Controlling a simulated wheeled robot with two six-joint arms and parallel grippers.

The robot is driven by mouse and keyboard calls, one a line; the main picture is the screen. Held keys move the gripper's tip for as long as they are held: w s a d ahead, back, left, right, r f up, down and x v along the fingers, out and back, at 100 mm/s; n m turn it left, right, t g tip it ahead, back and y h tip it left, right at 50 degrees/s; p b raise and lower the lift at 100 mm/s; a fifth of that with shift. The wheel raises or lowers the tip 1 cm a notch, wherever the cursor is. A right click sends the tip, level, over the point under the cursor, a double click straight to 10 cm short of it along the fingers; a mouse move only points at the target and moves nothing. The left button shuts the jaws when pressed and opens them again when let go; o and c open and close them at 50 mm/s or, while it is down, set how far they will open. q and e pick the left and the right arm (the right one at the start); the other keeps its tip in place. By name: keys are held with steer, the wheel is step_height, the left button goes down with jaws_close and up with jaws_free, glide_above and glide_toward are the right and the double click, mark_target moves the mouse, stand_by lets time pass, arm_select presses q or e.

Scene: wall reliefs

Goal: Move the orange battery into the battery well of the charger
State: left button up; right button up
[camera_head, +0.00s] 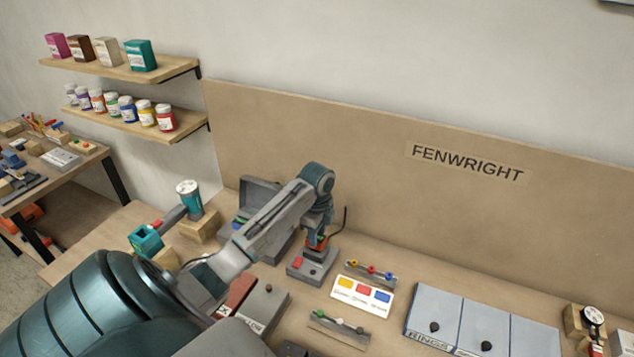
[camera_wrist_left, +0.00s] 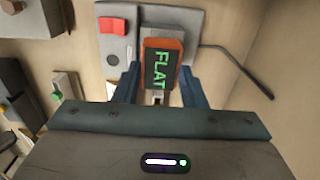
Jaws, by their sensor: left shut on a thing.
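My left gripper (camera_head: 317,236) points down over the grey charger (camera_head: 314,268), in front of the tan back board. It is shut on the orange battery (camera_head: 319,246), whose lower part shows just below the fingers. In the left wrist view the battery (camera_wrist_left: 177,50) has a dark face with green letters reading FLAT, between the two blue fingers (camera_wrist_left: 160,85). The charger (camera_wrist_left: 117,47) has a red switch and a round grey button to the left of the battery. The well is hidden by the battery; I cannot tell how deep the battery sits. My right gripper is out of view.
A dark cable rises beside the charger. An open grey case (camera_head: 262,192) stands behind my left arm. A white card (camera_head: 361,296) with coloured patches and a rack of coloured plugs lie to the right. Grey panels (camera_head: 483,322) lie farther right.

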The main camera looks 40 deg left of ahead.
arm_select(q)
steer(key=shift+f, duration=0.8)
steer(key=o, duration=1.2)
steer(key=shift+o, duration=0.2)
steer(key=shift+r, duration=0.1)
step_height(320, 180, up, 4)
steer(key=b, duration=0.2)
steer(key=shift+r+b, duration=0.25)
steer(key=shift+b, duration=0.05)
step_height(320, 180, up, 6)
steer(key=p, duration=0.3)
steer(key=shift+p, duration=0.4)
